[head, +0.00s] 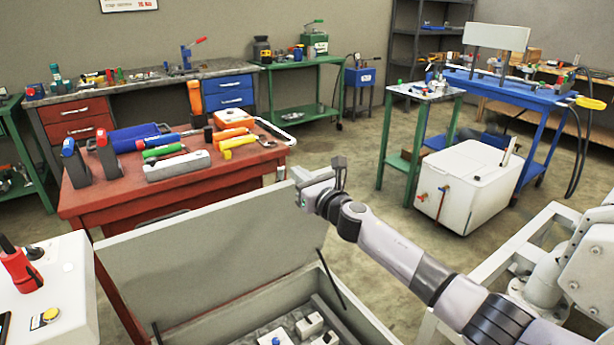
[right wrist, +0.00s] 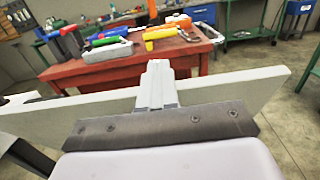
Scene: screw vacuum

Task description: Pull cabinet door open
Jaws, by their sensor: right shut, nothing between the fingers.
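The cabinet door is a flat grey panel (head: 215,255). It stands raised, tilted back, above an open cabinet box (head: 365,318) at the bottom of the head view. In the right wrist view its pale edge (right wrist: 225,87) runs across the picture. My right gripper (head: 338,172) is at the panel's upper right corner. Its fingers (right wrist: 157,85) are shut with nothing between them and overlap the panel's edge in the right wrist view. I cannot tell whether they touch it. My left gripper is not in view.
A red table (head: 120,195) with tools stands just behind the panel. Small white parts (head: 308,324) lie inside the box. A white unit with a red-handled tool (head: 20,268) is at the left. A white chest (head: 470,185) stands at the right, with bare floor before it.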

